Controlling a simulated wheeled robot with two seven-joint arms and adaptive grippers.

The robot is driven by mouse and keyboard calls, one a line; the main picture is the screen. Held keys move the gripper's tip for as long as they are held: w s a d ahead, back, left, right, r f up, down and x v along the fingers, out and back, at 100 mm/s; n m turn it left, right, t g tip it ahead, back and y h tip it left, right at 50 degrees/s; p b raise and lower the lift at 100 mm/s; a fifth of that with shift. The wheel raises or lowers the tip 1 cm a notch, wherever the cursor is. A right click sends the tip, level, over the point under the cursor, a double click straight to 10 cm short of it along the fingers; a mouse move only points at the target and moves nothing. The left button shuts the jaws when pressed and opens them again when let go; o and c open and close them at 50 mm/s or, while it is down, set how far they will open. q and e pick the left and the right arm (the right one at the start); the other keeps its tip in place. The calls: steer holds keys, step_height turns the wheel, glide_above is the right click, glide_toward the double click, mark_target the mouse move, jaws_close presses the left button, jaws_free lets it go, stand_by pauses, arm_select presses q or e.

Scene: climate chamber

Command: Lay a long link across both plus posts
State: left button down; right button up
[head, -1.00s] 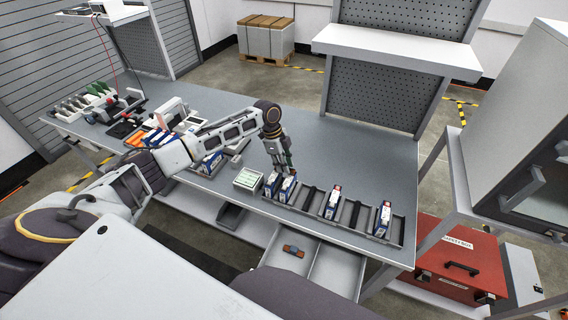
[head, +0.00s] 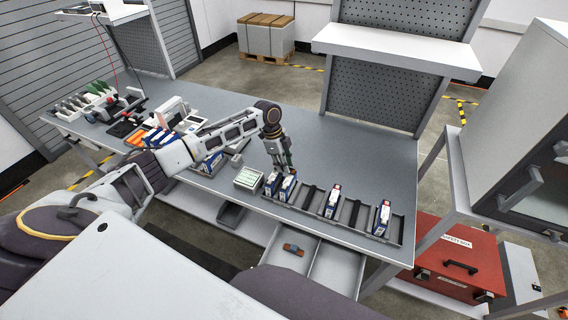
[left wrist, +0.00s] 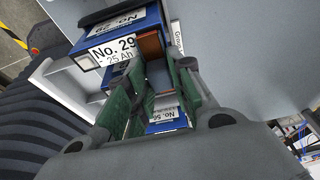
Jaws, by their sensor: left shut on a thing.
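My left gripper (head: 284,168) is at the left end of a grey battery tray (head: 307,210), just above a blue and white battery (head: 287,187). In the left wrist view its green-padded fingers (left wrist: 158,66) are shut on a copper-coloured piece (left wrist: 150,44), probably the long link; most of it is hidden. This piece is close beside a battery labelled No. 29 (left wrist: 118,38); I cannot tell if they touch. Another battery labelled No. 56 (left wrist: 166,112) shows between the fingers. Another battery (head: 270,184) stands at the tray's left end. I cannot make out the plus posts. My right gripper is not in view.
Two more batteries (head: 331,201) and (head: 382,217) stand farther right in the tray, with empty slots between. A pale green-and-white box (head: 248,180) sits left of the tray. An open drawer (head: 318,268) is below the front edge. The bench behind the tray is clear.

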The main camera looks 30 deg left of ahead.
arm_select(q)
steer(key=shift+p, duration=0.4)
stand_by(0.6)
steer(key=c, duration=1.2)
jaws_free()
steer(key=shift+o, duration=0.3)
steer(key=shift+o, duration=1.1)
steer(key=shift+r, duration=0.1)
steer(key=shift+r+p, duration=2.45)
steer(key=shift+r, duration=0.05)
steer(key=shift+r+p, duration=0.4)
steer(key=shift+r, duration=0.8)
